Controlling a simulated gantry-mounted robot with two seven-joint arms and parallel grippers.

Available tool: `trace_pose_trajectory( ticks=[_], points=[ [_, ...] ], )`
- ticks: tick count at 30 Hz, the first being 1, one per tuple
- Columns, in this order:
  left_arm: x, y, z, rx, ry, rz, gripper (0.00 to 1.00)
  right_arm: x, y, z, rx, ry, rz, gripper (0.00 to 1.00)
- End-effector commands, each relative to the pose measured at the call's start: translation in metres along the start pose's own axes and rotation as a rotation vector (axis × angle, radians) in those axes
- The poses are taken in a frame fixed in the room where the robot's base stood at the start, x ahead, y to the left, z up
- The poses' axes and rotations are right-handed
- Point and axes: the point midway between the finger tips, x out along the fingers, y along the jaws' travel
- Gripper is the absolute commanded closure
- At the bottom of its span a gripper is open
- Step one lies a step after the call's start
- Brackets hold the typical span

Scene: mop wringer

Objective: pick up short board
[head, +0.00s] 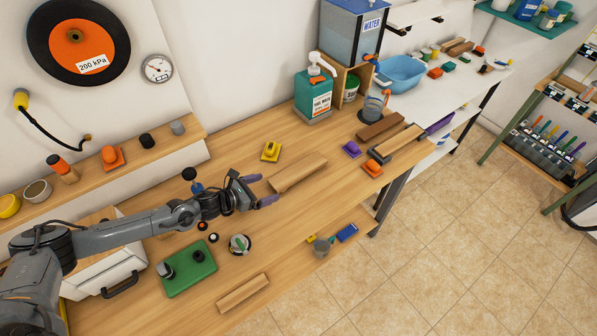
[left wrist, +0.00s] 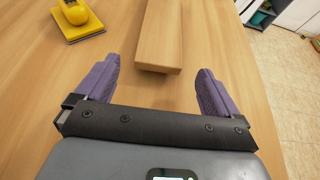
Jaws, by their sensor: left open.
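A light wooden board (head: 298,175) lies flat on the wooden table, just right of my left gripper (head: 259,190). My left gripper is open and empty, with its purple fingers pointing at the board's near end. In the left wrist view the same board (left wrist: 160,38) runs away from me, its near end at the gap between the fingertips (left wrist: 158,72) and apart from both. Another light board (head: 243,293) lies by the table's front edge. I cannot tell for sure which one is called the short board. My right gripper is not in view.
A yellow block with a knob (head: 271,151) stands behind the board; it also shows in the left wrist view (left wrist: 75,20). A green plate (head: 188,270) and a round dial (head: 240,244) are nearer. More boards (head: 380,127) lie at the right.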

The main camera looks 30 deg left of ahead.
Motion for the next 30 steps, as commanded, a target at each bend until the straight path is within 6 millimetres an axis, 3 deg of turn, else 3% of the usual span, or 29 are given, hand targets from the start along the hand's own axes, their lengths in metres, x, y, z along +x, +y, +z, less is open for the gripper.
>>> trace_pose_trajectory(
  ticks=[5,15,25,30],
  points=[
    [0.010,0.000,0.002,-0.003,-0.001,0.000,0.04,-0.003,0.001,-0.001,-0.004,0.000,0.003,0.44],
    [0.049,0.001,0.002,-0.003,0.000,0.000,0.04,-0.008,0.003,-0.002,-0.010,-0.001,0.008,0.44],
    [0.054,0.001,0.001,-0.002,0.001,-0.001,0.04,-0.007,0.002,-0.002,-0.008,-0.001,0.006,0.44],
    [0.053,0.001,0.001,-0.002,0.001,-0.001,0.29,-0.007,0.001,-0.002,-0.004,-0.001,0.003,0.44]
  ],
)
